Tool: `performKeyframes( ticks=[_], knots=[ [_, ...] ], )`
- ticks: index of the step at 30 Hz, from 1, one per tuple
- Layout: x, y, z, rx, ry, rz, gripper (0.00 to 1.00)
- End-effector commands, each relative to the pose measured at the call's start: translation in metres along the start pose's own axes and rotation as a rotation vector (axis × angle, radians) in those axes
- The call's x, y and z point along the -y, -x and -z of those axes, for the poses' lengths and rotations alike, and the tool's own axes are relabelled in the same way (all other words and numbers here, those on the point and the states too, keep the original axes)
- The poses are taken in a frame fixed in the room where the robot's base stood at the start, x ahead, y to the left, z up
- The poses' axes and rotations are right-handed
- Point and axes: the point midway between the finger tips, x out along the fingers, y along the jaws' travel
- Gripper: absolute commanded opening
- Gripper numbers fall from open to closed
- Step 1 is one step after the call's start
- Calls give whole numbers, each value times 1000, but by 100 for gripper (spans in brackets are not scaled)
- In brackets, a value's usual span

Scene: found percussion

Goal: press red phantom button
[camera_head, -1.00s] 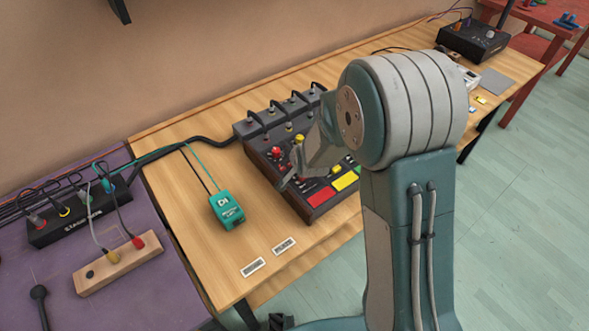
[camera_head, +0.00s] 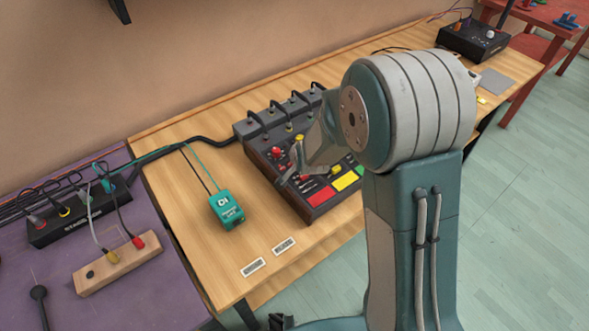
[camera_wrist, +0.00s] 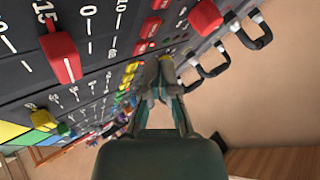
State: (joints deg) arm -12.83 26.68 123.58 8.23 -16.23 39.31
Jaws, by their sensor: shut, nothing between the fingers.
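The dark mixer (camera_head: 262,168) lies on the wooden table in the head view. My gripper (camera_head: 282,180) is over its left front part, with the forearm hiding some of the panel. In the wrist view, my gripper (camera_wrist: 163,68) is shut and empty, its tips close to the panel beside small yellow and red buttons. Red buttons (camera_wrist: 150,27) sit just above the fingertips in that picture, with another red one (camera_wrist: 144,47) below. I cannot read which is the phantom button, nor tell whether the tips touch the panel.
A large red fader cap (camera_wrist: 62,60) and a red knob (camera_wrist: 205,17) stick up near my gripper. Black cable plugs (camera_wrist: 214,62) line the mixer's edge. A teal box (camera_head: 227,209) stands left of the mixer, with bare table around it.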

Motion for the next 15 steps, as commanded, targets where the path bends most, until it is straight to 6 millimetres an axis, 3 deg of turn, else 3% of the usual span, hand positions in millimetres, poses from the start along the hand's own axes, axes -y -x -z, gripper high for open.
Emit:
performKeyframes(
  ticks=[7,15],
  knots=[
    [1,1,1,0,0,0,0],
    [13,17,13,-2,0,2,0]
  ],
)
